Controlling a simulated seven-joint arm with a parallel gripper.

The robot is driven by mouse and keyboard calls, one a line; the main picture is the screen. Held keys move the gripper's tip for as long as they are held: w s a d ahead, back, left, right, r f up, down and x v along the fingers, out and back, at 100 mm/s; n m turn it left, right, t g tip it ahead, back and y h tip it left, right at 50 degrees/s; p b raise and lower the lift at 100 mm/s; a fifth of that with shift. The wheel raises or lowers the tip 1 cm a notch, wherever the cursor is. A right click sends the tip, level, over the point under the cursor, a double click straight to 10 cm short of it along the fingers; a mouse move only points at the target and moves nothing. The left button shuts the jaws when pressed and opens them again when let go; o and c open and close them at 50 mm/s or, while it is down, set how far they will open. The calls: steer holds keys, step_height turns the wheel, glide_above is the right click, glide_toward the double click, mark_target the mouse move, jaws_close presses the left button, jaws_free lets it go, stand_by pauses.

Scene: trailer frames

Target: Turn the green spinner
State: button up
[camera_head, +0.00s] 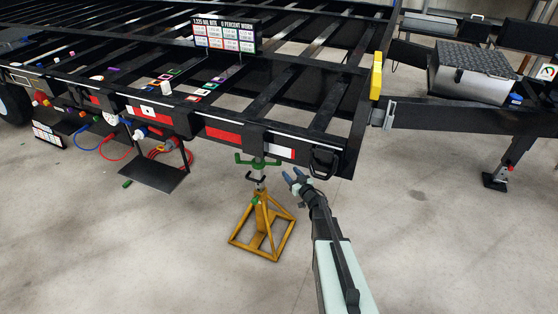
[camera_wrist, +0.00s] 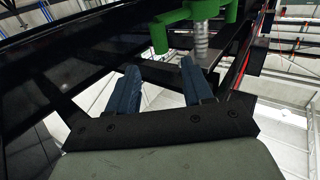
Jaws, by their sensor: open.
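The green spinner (camera_head: 258,162) sits at the top of a yellow jack stand (camera_head: 264,226) under the trailer's edge, on a threaded screw. In the wrist view the green spinner (camera_wrist: 196,14) is at the top, with the grey threaded screw (camera_wrist: 201,45) below it. My gripper (camera_head: 293,178) is just right of the spinner, apart from it in the head view. In the wrist view my gripper (camera_wrist: 160,75) shows two blue fingers spread apart with nothing between them. The spinner lies beyond the fingertips.
The black trailer frame (camera_head: 250,129) runs above and behind the stand. A hanging black ring (camera_head: 323,163) is near my gripper. A black shelf (camera_head: 160,175) with red and blue hoses is at left. A metal toolbox (camera_head: 470,72) sits at right. The concrete floor around the stand is clear.

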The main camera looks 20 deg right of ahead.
steer(key=w, duration=0.3)
steer(key=w+a, duration=0.1)
steer(key=w, duration=0.7)
steer(key=shift+w+a, duration=0.25)
steer(key=shift+a, duration=0.05)
jaws_close()
